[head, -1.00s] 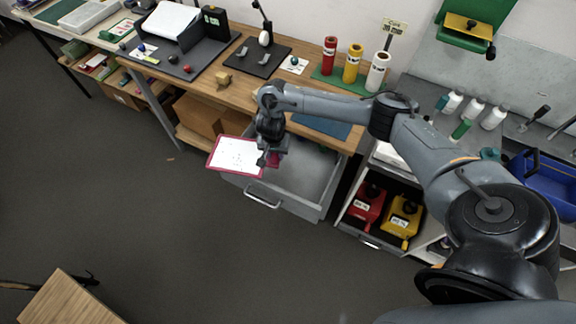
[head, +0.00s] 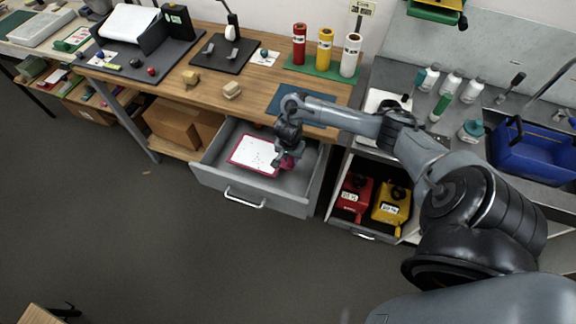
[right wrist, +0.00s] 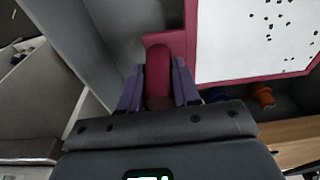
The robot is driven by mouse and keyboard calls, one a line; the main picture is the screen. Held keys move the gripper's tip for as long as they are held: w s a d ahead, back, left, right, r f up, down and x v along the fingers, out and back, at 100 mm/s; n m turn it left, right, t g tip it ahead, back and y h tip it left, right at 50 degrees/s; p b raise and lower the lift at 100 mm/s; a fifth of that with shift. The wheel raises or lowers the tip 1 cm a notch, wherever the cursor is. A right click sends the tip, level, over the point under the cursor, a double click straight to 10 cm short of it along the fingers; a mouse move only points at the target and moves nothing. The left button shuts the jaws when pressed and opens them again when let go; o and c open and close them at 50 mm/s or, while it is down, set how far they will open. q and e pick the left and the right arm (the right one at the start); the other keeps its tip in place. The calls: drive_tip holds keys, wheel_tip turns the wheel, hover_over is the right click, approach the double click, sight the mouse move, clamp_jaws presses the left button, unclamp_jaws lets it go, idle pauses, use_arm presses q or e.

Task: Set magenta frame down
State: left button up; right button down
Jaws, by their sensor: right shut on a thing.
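The magenta frame (head: 240,164) surrounds a white sheet with black specks. It lies roughly level within the outline of the open grey drawer (head: 290,203), towards its left side. I cannot tell whether it touches the drawer floor. My right gripper (head: 284,159) is at the frame's right end. In the right wrist view, my right gripper (right wrist: 158,82) is shut on the frame's magenta tab (right wrist: 158,68), with a dark purple finger on each side. The frame's edge (right wrist: 192,40) and sheet show to the right there. My left gripper is not in view.
The wooden bench (head: 180,65) stands above the drawer, with a blue mat (head: 290,98) near its front edge. A cardboard box (head: 178,125) is left of the drawer. The drawer's right part is bare.

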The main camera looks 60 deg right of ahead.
sight(291, 165)
wheel_tip(291, 165, down, 6)
drive_tip(key=shift+r+b, duration=0.1)
drive_tip(key=shift+b, duration=0.95)
drive_tip(key=c, duration=0.8)
unclamp_jaws()
drive_tip(key=shift+r+p, duration=0.3)
drive_tip(key=shift+r, duration=0.25)
drive_tip(key=r+p, duration=0.1)
drive_tip(key=r, duration=0.2)
drive_tip(key=a+r+p, duration=0.1)
drive_tip(key=r+p, duration=0.1)
drive_tip(key=r, duration=0.1)
drive_tip(key=r+p, duration=0.2)
drive_tip(key=r, duration=0.1)
drive_tip(key=shift+a, duration=0.2)
drive_tip(key=shift+s+a+r+p, duration=0.1)
drive_tip(key=shift+a+r+p, duration=0.05)
drive_tip(key=shift+r+p, duration=0.8)
